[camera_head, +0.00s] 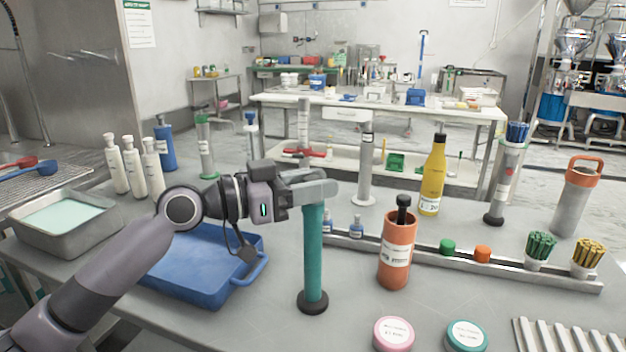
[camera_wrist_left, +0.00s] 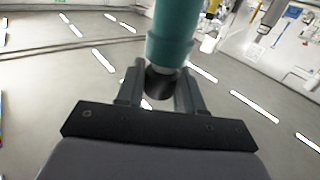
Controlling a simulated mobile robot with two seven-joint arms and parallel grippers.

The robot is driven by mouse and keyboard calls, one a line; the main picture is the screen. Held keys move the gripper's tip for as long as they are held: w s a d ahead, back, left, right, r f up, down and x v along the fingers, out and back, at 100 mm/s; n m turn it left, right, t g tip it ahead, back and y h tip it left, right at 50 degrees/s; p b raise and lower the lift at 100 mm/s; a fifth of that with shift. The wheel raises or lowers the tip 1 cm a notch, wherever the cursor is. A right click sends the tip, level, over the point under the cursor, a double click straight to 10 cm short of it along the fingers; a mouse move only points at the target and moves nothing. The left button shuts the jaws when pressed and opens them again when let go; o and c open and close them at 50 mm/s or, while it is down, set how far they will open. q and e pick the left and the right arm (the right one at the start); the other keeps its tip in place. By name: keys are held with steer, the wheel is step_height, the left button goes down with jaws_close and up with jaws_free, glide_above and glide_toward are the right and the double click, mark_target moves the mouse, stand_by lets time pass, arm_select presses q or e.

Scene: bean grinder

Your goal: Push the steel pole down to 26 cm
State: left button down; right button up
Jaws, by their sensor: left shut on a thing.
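A teal pole (camera_head: 313,255) stands upright on a round black base near the middle of the table. My left gripper (camera_head: 318,190) is at its top, with the fingers shut around it. In the left wrist view the teal pole (camera_wrist_left: 172,35) ends in a collar, and a dark grey round part of it sits between the fingers of my left gripper (camera_wrist_left: 160,85). A separate grey steel pole (camera_head: 366,170) stands upright farther back, on a round foot, apart from the gripper. I cannot read a height mark on either pole. My right gripper is not in view.
A blue tray (camera_head: 205,285) lies under my left arm. An orange canister (camera_head: 395,250) stands right of the teal pole. A grey rail (camera_head: 500,265) with caps and brushes runs behind it. Two round lidded jars, pink (camera_head: 393,335) and teal (camera_head: 466,337), are at the front.

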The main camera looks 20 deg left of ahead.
arm_select(q)
steer(key=shift+s+f, duration=0.1)
steer(key=shift+f, duration=0.3)
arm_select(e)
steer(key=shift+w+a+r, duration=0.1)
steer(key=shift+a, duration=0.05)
arm_select(q)
steer(key=c, duration=0.8)
jaws_free()
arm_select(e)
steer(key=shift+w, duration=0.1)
arm_select(q)
steer(key=shift+a, duration=0.1)
steer(key=b+v, duration=0.2)
steer(key=v, duration=0.4)
steer(key=shift+s+a, duration=0.25)
steer(key=shift+a, duration=0.05)
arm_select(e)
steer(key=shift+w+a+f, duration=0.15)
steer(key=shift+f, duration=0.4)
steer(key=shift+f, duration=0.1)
